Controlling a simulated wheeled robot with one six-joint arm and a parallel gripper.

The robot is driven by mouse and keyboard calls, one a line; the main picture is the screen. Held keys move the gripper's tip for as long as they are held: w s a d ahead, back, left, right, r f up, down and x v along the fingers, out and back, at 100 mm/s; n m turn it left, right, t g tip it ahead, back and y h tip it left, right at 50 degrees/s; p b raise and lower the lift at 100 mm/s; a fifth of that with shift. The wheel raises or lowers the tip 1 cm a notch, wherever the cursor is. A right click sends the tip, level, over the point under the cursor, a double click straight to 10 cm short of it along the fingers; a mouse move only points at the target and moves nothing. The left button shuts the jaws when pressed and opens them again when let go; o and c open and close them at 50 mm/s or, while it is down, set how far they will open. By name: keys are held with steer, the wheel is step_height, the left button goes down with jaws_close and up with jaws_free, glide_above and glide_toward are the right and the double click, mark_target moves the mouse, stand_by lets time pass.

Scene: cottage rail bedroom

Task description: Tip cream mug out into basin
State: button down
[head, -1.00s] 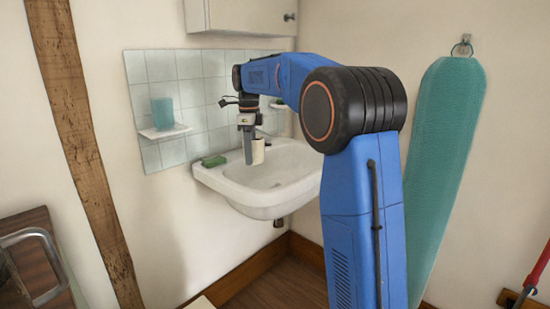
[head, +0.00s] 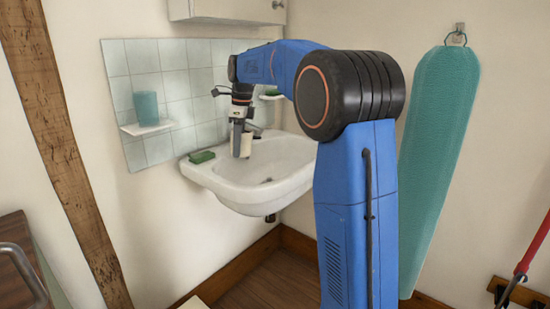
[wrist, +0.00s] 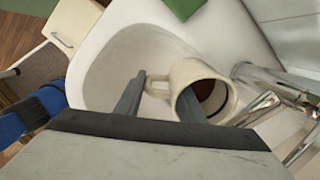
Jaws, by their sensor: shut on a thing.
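The cream mug (wrist: 182,76) is held by my gripper (wrist: 160,88), whose fingers are at its handle side in the wrist view. Brown shows inside the mug's open mouth. The mug (head: 246,146) is small in the head view, above the back left part of the white basin (head: 240,194). I cannot tell its exact tilt. My gripper hides part of the mug. The basin's bowl also shows behind the mug in the wrist view (wrist: 112,66).
A chrome tap (wrist: 262,100) is close beside the mug. A green soap bar (head: 202,157) lies on the basin's left rim. A teal cup (head: 146,106) stands on a small wall shelf (head: 147,127). A teal ironing board (head: 440,150) hangs at the right. A cupboard (head: 225,10) is above.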

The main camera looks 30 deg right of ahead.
step_height(320, 180, up, 14)
steer(key=s+d+t+y, duration=0.2)
steer(key=d+t+y, duration=0.1)
steer(key=y, duration=0.1)
step_height(320, 180, down, 6)
steer(key=d+t+y, duration=0.1)
steer(key=t+y, duration=0.1)
steer(key=y, duration=0.1)
steer(key=shift+s+y+p, duration=0.3)
steer(key=shift+s+y, duration=0.05)
steer(key=shift+y, duration=0.05)
steer(key=shift+d+f+t+y+p, duration=0.1)
steer(key=shift+f+t+y+p, duration=0.3)
steer(key=shift+t+y, duration=0.35)
steer(key=shift+s+d+r+t+y+p, duration=0.15)
steer(key=shift+r+t+y+p, duration=0.3)
steer(key=shift+y+p, duration=0.3)
stand_by(0.6)
steer(key=shift+s+d+f+t+y+p, duration=0.35)
steer(key=shift+s+d+f+t+y, duration=0.15)
steer(key=shift+d+y, duration=0.2)
stand_by(0.5)
steer(key=shift+d+r+t+y+p, duration=0.15)
steer(key=shift+r+t+y+p, duration=0.3)
steer(key=shift+y, duration=0.25)
stand_by(0.6)
steer(key=shift+s+f, duration=0.1)
steer(key=shift+f, duration=0.1)
